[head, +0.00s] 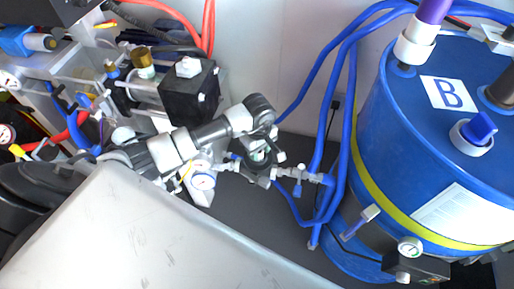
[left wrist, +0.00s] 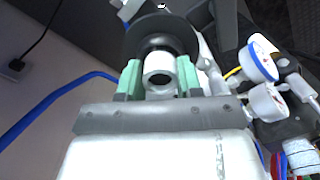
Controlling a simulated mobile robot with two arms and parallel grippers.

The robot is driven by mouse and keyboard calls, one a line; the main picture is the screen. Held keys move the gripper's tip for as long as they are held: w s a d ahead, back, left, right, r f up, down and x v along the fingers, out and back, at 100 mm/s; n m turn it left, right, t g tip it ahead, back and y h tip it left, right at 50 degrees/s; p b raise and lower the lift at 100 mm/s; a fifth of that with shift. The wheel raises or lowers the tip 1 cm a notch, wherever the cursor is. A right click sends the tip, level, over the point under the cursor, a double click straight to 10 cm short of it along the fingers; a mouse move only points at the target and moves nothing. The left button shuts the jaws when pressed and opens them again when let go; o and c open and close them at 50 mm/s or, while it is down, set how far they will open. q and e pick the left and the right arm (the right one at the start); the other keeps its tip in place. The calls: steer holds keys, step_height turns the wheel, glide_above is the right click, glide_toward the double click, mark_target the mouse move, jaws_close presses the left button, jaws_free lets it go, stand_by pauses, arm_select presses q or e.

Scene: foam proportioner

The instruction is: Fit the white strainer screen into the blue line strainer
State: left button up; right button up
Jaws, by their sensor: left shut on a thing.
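My left gripper (head: 262,157) reaches in from the left in the head view, over the pipe fittings beside the blue drum. In the left wrist view its green-padded fingers (left wrist: 158,80) are shut on a short white cylinder (left wrist: 158,66), which looks like the strainer screen. A dark round part (left wrist: 160,32) with a wide rim lies just beyond the cylinder; I cannot tell whether they touch. I cannot clearly make out a blue strainer body; the gripper covers part of the fittings. My right gripper is in neither view.
A blue drum (head: 400,170) marked B stands at the right. Blue hoses (head: 345,110) run down beside it. Pipe fittings (head: 310,177) lie right of the gripper, and gauges (head: 203,181) sit close on its left. A black pump block (head: 190,92) stands behind the arm.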

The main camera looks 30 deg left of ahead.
arm_select(q)
steer(key=o, duration=0.8)
steer(key=shift+s+r, duration=0.1)
steer(key=shift+r, duration=0.15)
steer(key=shift+o, duration=0.9)
steer(key=shift+r+p, duration=0.3)
steer(key=shift+r, duration=0.05)
step_height(320, 180, up, 11)
steer(key=p, duration=0.7)
steer(key=shift+r, duration=0.15)
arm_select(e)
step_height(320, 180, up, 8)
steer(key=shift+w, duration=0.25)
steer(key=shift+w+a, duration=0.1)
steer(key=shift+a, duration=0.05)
